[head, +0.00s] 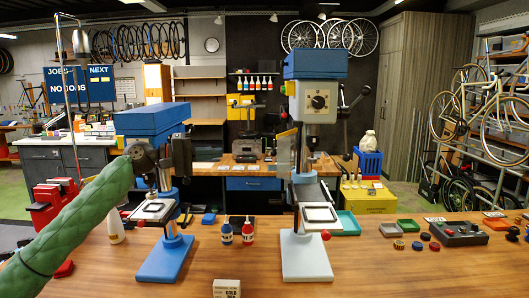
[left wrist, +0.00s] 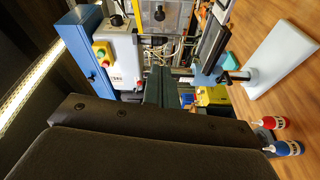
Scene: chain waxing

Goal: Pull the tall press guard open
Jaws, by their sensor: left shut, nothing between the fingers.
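The tall press (head: 313,105) stands on the table right of centre, with a pale grey head, a blue top and a pale base. Its guard (head: 284,152) is a pale, see-through panel at the left side of the head, above the press table. My left gripper (head: 182,158) is dark, shut and empty. In the head view it appears in front of the shorter blue press, well to the left of the guard and apart from it. In the left wrist view its fingers (left wrist: 158,85) point toward the tall press, whose head (left wrist: 122,55) shows sideways. My right gripper is not in view.
The blue press (head: 152,122) stands close to my left arm. A blue bottle (head: 227,233) and a red bottle (head: 248,232) stand between the two press bases. A small box (head: 227,288) is at the front edge. The right front of the table is clear.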

